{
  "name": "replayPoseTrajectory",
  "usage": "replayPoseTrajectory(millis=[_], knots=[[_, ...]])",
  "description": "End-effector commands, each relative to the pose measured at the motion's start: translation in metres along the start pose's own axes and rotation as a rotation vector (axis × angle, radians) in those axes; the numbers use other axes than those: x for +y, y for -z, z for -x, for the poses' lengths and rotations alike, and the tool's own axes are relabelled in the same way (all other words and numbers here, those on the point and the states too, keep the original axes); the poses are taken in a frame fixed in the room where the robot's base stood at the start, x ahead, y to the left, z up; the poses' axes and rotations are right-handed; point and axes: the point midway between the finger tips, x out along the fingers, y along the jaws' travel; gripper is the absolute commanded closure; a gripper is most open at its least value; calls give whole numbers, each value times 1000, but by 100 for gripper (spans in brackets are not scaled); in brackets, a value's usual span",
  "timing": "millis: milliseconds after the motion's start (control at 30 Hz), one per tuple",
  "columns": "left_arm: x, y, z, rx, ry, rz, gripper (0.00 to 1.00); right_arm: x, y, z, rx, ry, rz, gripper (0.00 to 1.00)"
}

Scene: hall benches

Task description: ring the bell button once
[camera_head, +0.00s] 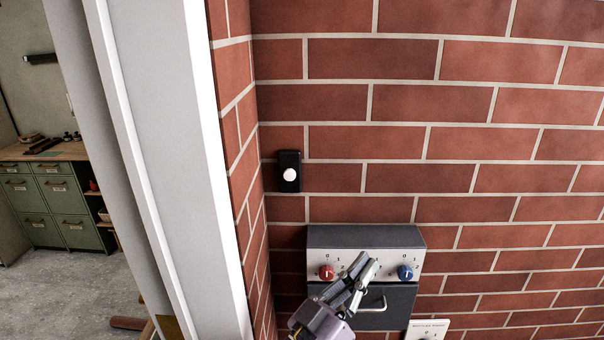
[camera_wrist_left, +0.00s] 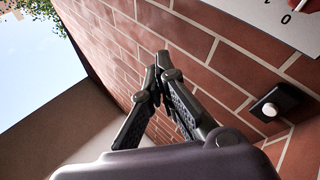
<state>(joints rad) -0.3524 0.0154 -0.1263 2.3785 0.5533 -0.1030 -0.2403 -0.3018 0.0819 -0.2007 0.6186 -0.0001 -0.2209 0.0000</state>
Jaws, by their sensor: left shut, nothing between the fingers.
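The bell button (camera_head: 290,173) is a round white button on a small black plate, fixed to the red brick wall left of centre in the head view. It also shows in the left wrist view (camera_wrist_left: 270,109) at the lower right, apart from the fingers. My left gripper (camera_head: 367,264) is shut and empty. In the head view it is below and to the right of the bell, in front of the grey control box. In the left wrist view its fingertips (camera_wrist_left: 160,66) meet in front of bare brick. My right gripper is not in view.
A grey control box (camera_head: 366,236) with a red knob (camera_head: 327,272), a blue knob (camera_head: 405,272) and a handle is on the wall below the bell. A white plate (camera_head: 428,329) is at its lower right. A white door frame (camera_head: 178,150) stands left of the bell.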

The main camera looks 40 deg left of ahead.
Motion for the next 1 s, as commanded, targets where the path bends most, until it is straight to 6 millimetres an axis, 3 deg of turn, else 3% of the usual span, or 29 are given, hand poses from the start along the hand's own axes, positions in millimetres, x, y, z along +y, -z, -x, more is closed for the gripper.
replayPoseTrajectory(millis=[100, 200, 400, 633, 1000], knots=[[-10, 52, -4, 239, 65, 56, 100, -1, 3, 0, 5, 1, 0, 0], [-24, 87, 2, 418, 136, 102, 100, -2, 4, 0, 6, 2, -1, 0], [-53, 130, 25, 675, 280, 177, 100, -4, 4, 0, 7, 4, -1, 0], [-68, 143, 40, 786, 362, 214, 100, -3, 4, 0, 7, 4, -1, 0], [-69, 144, 40, 791, 365, 215, 100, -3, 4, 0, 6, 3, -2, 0]])
